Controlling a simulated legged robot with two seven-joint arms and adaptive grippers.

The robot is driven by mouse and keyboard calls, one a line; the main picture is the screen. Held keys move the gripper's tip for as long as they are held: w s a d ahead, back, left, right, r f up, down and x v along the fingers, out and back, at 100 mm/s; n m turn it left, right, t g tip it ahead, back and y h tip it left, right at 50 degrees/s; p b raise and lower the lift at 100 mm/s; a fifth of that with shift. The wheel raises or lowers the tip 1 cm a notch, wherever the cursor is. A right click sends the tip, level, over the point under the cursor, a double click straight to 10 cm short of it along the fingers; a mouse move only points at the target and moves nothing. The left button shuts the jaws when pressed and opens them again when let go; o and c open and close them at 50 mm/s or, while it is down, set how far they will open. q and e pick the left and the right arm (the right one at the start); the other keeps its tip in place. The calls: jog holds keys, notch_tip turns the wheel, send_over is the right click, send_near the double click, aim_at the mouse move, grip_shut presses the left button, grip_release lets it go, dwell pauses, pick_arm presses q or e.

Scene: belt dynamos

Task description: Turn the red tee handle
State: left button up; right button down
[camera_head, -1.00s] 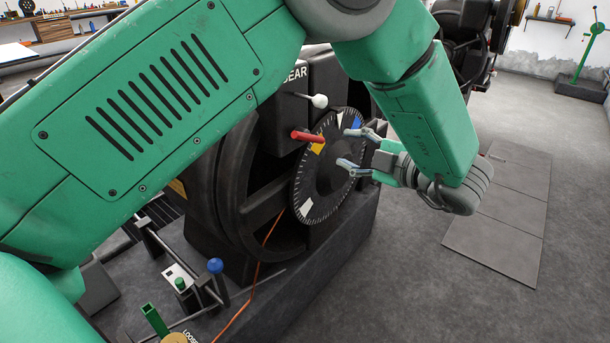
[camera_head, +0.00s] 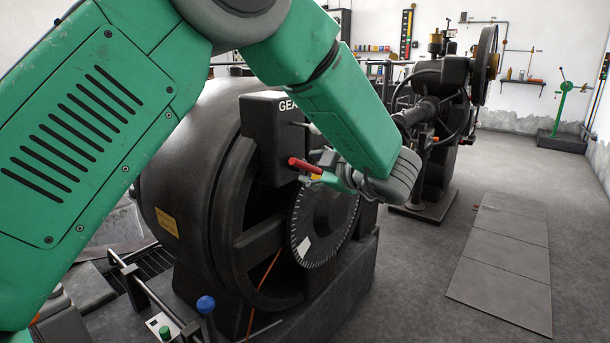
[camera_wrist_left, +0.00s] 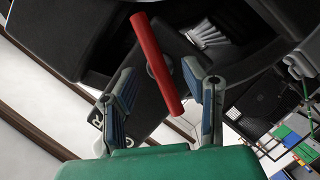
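The red tee handle (camera_head: 305,166) sticks out from the dark gear box (camera_head: 272,138) on the machine's front, above the graduated disc. In the left wrist view the handle's red bar (camera_wrist_left: 157,65) runs tilted, with its lower end between the two fingers. My left gripper (camera_wrist_left: 158,90) is open, one finger on each side of the bar, with gaps showing. In the head view the left gripper (camera_head: 312,175) is at the handle, its fingers partly hidden by the arm. My right gripper is not in view.
The black graduated disc (camera_head: 322,228) lies just below the handle. A rod (camera_head: 300,124) sticks out above it, partly behind my arm. A blue-knobbed lever (camera_head: 206,305) stands at lower left. Open floor (camera_head: 420,290) lies right, with flat plates (camera_head: 505,250).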

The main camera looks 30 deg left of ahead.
aim_at(309, 168)
pick_arm(q)
jog(key=shift+b+x, duration=0.35)
jog(key=shift+x, duration=1.35)
grip_shut()
jog(key=shift+r+p, duration=0.1)
jog(key=shift+p, duration=0.8)
jog(key=m+g+p, duration=0.1)
jog(key=m+p, duration=0.1)
jog(key=p, duration=0.5)
jog(key=m+g+p, duration=0.1)
jog(key=m+p, duration=0.1)
jog(key=p, duration=0.5)
jog(key=shift+s+g+h, duration=0.15)
jog(key=shift+g+h, duration=0.15)
jog(key=shift+g, duration=0.1)
jog(key=shift+f+m+p, duration=0.2)
jog(key=shift+m+p, duration=0.3)
jog(key=shift+p, duration=0.35)
jog(key=shift+d, duration=0.1)
